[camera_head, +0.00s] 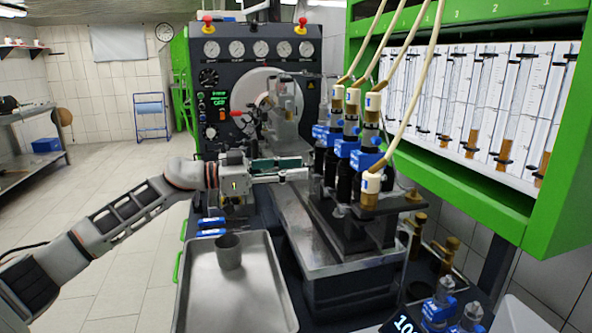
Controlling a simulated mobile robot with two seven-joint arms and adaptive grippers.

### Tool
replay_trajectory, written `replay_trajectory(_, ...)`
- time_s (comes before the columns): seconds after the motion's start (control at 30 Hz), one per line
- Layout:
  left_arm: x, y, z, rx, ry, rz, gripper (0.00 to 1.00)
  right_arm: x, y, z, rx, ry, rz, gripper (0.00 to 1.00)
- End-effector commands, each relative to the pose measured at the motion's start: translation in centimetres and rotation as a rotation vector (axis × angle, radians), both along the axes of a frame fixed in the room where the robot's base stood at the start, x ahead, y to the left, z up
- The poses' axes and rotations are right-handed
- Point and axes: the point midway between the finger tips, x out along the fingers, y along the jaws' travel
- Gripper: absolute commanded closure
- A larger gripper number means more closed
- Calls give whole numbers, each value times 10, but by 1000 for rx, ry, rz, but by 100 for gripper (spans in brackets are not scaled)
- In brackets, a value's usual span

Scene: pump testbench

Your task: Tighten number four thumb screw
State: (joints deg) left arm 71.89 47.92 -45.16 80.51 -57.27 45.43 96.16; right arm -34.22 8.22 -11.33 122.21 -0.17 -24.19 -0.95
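Several pump units stand in a row on the metal block in the middle, with blue clamp parts (346,149) around dark bodies. White caps with hoses sit above them; the nearest cap (371,183) hangs low at the front of the row. The thumb screws are too small to make out, and I cannot tell which is number four. My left gripper (304,168) reaches in from the left, its fingers pointing right at the left side of the row. The tips end close to the dark bodies; contact and finger gap are unclear. My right gripper is not in view.
A grey tray (235,299) with a metal cup (228,252) stands below my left arm. The test bench with gauges (261,48) is behind. A green-framed panel of glass tubes (487,95) overhangs the right. Hoses (424,75) cross above the pumps.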

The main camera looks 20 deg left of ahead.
Motion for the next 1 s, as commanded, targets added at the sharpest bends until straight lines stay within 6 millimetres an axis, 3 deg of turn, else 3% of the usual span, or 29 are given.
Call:
replay_trajectory(0.37,4,-6,1,0,-1,1,69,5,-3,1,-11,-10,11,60)
replay_trajectory(0.5,4,-5,1,0,-1,1,100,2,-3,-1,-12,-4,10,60)
replay_trajectory(1.0,2,-6,10,28,-47,0,100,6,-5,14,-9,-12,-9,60)
